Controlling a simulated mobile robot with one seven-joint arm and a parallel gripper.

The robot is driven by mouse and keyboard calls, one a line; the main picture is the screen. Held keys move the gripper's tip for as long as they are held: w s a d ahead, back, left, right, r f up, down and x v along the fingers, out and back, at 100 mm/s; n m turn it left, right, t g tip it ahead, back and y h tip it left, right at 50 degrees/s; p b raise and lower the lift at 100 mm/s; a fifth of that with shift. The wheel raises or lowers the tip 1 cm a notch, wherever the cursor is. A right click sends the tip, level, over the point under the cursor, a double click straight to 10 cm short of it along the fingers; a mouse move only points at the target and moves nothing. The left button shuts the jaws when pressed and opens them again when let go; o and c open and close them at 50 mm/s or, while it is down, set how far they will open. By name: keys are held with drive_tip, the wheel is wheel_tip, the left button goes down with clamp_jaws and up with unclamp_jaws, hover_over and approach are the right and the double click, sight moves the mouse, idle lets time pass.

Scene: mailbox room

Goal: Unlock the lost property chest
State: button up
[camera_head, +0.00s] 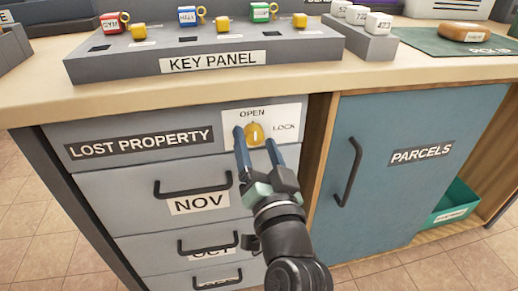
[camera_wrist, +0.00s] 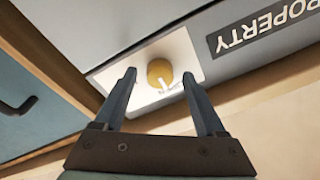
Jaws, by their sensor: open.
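The lost property chest is the grey top drawer labelled LOST PROPERTY (camera_head: 139,143), and its front is closed. A round yellow knob (camera_head: 254,134) sits on a white plate (camera_head: 290,113) at its right end, with OPEN above and LOCK to the right. The knob's white mark looks upright, towards OPEN. In the wrist view the knob (camera_wrist: 158,70) shows turned over, its mark pointing down. My gripper (camera_head: 254,139) is open, one finger on each side of the knob. In the wrist view gaps show between the fingers (camera_wrist: 159,76) and the knob; depth contact is unclear.
Above is a wooden counter with the KEY PANEL (camera_head: 212,62) and several tagged keys. Below are grey drawers with dark handles, including NOV (camera_head: 200,204). The blue PARCELS door (camera_head: 400,200) with its handle (camera_head: 348,172) is close on the right.

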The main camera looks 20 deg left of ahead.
drive_tip(key=p+v, duration=0.1)
drive_tip(key=v, duration=1.2)
drive_tip(key=shift+w+r, duration=0.1)
